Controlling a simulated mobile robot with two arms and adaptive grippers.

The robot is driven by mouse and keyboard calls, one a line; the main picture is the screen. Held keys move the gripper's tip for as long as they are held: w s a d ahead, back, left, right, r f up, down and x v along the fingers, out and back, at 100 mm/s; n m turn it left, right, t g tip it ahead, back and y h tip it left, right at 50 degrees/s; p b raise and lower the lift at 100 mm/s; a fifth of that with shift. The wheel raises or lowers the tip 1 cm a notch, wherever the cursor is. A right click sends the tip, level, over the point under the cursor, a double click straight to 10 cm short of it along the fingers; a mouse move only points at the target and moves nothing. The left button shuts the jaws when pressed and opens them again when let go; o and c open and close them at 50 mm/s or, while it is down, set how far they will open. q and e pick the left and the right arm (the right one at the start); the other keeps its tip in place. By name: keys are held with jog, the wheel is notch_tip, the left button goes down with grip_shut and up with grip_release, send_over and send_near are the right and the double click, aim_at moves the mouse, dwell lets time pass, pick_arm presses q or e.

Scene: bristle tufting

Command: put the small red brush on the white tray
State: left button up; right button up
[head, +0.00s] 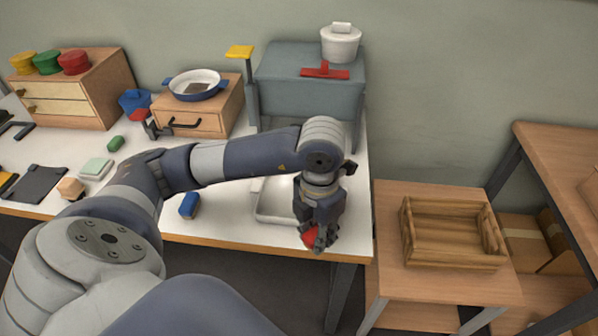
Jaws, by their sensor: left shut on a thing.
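My left gripper (320,246) is shut on a small red thing (308,236), which looks like the small red brush; the fingers cover much of it. The gripper points down at the front right edge of the white table, beside the white tray (262,212). The tray lies on the table just left of the gripper, and my left arm and gripper hide part of it. I cannot tell how high the brush is above the table. My right gripper is not in view.
A blue block (189,205) lies left of the tray. A grey cabinet (300,95) stands behind. A wooden crate (452,255) stands on a lower table to the right, across a gap.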

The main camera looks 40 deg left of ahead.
pick_arm(q)
jog(key=n, duration=0.4)
jog(key=shift+s+a+f, duration=0.1)
jog(key=shift+a+f, duration=0.15)
jog(key=shift+a, duration=0.15)
jog(key=n, duration=0.4)
jog(key=shift+a+f, duration=0.2)
jog(key=shift+a, duration=0.2)
jog(key=shift+a+n, duration=0.1)
jog(key=shift+n, duration=0.2)
jog(key=w+a+p, duration=0.1)
jog(key=w+a, duration=0.1)
jog(key=w, duration=0.2)
jog(key=w+a+f+p, duration=0.1)
jog(key=w+a, duration=0.2)
jog(key=w, duration=0.2)
jog(key=w+a+p, duration=0.1)
jog(key=w+a, duration=0.1)
jog(key=w, duration=0.2)
jog(key=shift+w+a+f, duration=0.2)
jog(key=shift+w+f, duration=0.05)
jog(key=shift+w, duration=0.25)
notch_tip(320, 180, down, 3)
jog(key=shift+r+p, duration=0.1)
jog(key=shift+p, duration=0.4)
jog(key=shift+f, duration=0.35)
jog(key=shift+a, duration=0.1)
jog(key=shift+f, duration=0.1)
